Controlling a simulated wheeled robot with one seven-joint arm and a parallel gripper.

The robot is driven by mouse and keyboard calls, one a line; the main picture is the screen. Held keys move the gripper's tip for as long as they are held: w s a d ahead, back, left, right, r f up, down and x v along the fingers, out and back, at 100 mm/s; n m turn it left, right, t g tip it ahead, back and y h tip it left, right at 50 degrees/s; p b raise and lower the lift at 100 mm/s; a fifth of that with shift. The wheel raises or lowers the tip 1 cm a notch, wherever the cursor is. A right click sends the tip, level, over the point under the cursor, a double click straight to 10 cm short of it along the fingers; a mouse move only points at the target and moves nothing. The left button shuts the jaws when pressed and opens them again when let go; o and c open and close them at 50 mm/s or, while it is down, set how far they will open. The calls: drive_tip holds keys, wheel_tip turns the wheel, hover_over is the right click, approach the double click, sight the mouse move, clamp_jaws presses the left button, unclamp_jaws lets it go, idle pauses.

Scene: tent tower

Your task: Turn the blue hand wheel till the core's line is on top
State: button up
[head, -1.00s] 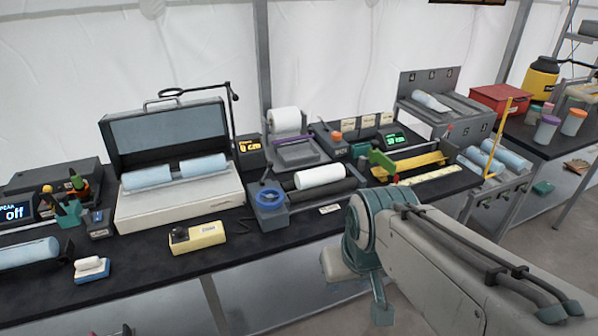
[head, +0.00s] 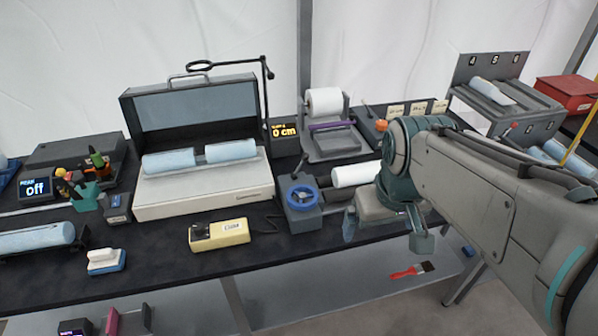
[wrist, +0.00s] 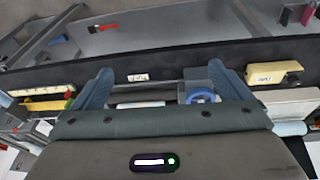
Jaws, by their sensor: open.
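The blue hand wheel (head: 302,197) sits on a grey block at the left end of a roller stand on the bench. The white core (head: 352,176) lies on the dark rollers just right of it, partly hidden by my arm. No line shows on the core's visible surface. My gripper (head: 386,231) is open and empty, over the bench's front edge, right of the wheel. In the wrist view, the wheel (wrist: 201,96) shows between my two blue fingers, close to the right one, with a gap I cannot judge. The core is mostly hidden there.
A paper roll holder (head: 328,120) and a display reading 0 cm (head: 284,130) stand behind the wheel.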

drive_tip(key=w+a+r+n+g+b, duration=0.15)
drive_tip(key=w+a+n, duration=0.45)
drive_tip(key=w, duration=0.6)
drive_tip(key=n+g+b, duration=0.1)
drive_tip(key=n, duration=0.5)
hover_over(301, 195)
drive_tip(key=f, duration=0.2)
wheel_tip(301, 195, down, 13)
drive_tip(key=c, duration=1)
